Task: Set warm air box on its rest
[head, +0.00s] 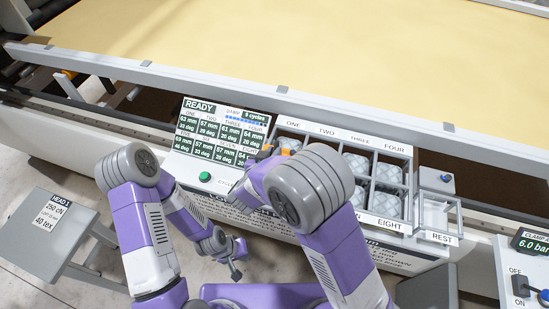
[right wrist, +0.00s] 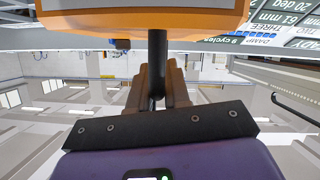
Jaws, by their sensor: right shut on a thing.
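The warm air box is an orange box with a dark stem (right wrist: 157,55). In the right wrist view the box (right wrist: 140,22) fills the top edge. My right gripper (right wrist: 158,90) is shut on the stem. In the head view only a small orange part (head: 265,151) shows, over the front of the READY panel; my right arm hides the rest of it and the gripper. The rest is a small light open frame (head: 421,212) labelled REST, right of the compartment box, with nothing seen in it. My left gripper (head: 237,261) hangs low, away from these things; its jaws are too small to read.
A compartment box (head: 412,170) holds several pale round items under numbered labels. Left of it is the READY panel (head: 207,130) with a green button (head: 205,177). A clamp panel (head: 530,245) is far right.

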